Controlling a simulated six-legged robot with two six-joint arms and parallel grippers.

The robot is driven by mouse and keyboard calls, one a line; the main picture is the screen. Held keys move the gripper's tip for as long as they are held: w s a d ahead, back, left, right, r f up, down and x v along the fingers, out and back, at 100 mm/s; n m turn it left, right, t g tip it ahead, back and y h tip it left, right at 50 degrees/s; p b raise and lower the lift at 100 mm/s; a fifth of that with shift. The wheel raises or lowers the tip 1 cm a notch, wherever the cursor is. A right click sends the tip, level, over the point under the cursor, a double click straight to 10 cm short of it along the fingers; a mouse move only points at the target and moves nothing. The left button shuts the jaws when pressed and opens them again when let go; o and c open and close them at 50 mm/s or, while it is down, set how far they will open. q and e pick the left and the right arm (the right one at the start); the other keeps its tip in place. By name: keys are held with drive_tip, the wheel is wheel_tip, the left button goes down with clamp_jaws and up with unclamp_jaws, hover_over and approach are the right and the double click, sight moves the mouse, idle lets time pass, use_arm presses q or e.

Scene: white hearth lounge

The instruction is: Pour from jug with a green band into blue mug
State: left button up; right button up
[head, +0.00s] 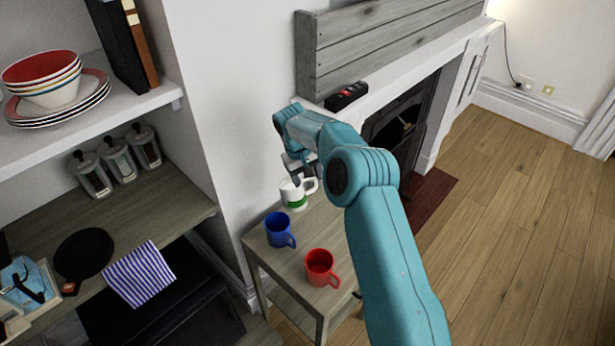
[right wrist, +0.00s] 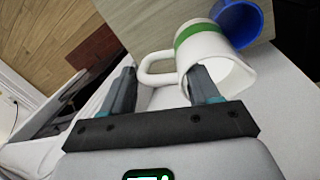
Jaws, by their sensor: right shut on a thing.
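The white jug with a green band (head: 295,201) is at the back of the small wooden table, looking close to upright; whether its base touches the tabletop I cannot tell. My right gripper (head: 302,172) is shut on the jug, at its handle side. In the right wrist view the fingers (right wrist: 163,82) sit either side of the handle, and the jug's open mouth and green band (right wrist: 201,34) show. The blue mug (head: 279,231) stands upright on the table, in front of and slightly left of the jug. It also shows behind the jug in the right wrist view (right wrist: 238,20). My left gripper is not in view.
A red mug (head: 320,268) stands near the front of the small table (head: 262,258). A white mantel (head: 400,68) holds a dark object with red parts (head: 346,96). Shelves at left hold bowls (head: 45,82), jars (head: 117,160) and a striped cloth (head: 139,275).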

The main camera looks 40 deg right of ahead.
sight(308, 192)
drive_tip(key=shift+a+b+x, duration=0.15)
drive_tip(key=shift+b+x, duration=0.5)
drive_tip(key=shift+x, duration=0.15)
drive_tip(key=shift+a+b+x, duration=0.2)
drive_tip(key=shift+b+x, duration=0.45)
drive_tip(key=shift+x, duration=0.15)
drive_tip(key=shift+w+a+r+g+h+b, duration=0.15)
drive_tip(key=shift+r+g+h+b, duration=0.1)
drive_tip(key=shift+h+b, duration=0.4)
drive_tip(key=shift+w+a+r+g+h+b, duration=0.15)
drive_tip(key=shift+h+b, duration=0.25)
drive_tip(key=shift+h, duration=0.45)
drive_tip(key=shift+a+r+g+h+b, duration=0.2)
drive_tip(key=shift+h+b, duration=0.2)
drive_tip(key=shift+h, duration=0.25)
drive_tip(key=shift+a+r+g+h+b, duration=0.1)
drive_tip(key=shift+a+g+h+b, duration=0.2)
drive_tip(key=shift+h, duration=0.35)
drive_tip(key=shift+d+r, duration=0.1)
drive_tip(key=shift+h+b, duration=0.3)
drive_tip(key=shift+b, duration=0.1)
